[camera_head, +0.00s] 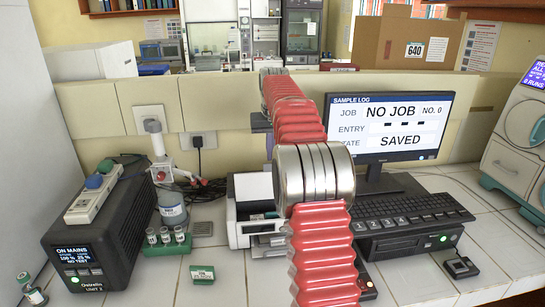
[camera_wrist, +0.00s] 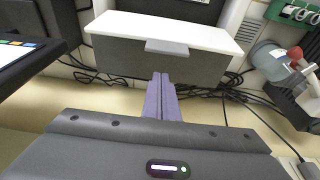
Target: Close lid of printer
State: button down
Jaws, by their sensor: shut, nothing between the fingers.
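The printer (camera_head: 240,228) is white and grey and stands on the tiled bench, its right part hidden behind my red arm. Its lid (camera_head: 253,187) appears raised, as a pale upright panel at the back. In the wrist view the lid (camera_wrist: 160,60) is a broad panel with a white edge and a small grey tab, across the top middle. My gripper (camera_wrist: 161,80) shows there as purple fingers, shut and empty, pointing at the lid's panel just below the tab. Whether they touch it I cannot tell. In the head view the arm hides most of the gripper.
Right of the printer stand a monitor (camera_head: 389,125), a keyboard (camera_head: 410,211) and a black computer (camera_head: 410,243). A green vial rack (camera_head: 168,244) and a bottle (camera_head: 172,205) are to its left, beside a dark power unit (camera_head: 103,235). Cables (camera_wrist: 225,88) lie behind the printer.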

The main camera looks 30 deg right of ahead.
jog(key=shift+s+a+r, duration=0.1)
jog(key=shift+s+a, duration=0.25)
jog(key=shift+s, duration=0.4)
jog(key=shift+s+a+r, duration=0.1)
jog(key=shift+s+a, duration=0.25)
jog(key=shift+s, duration=0.35)
jog(key=shift+s, duration=0.2)
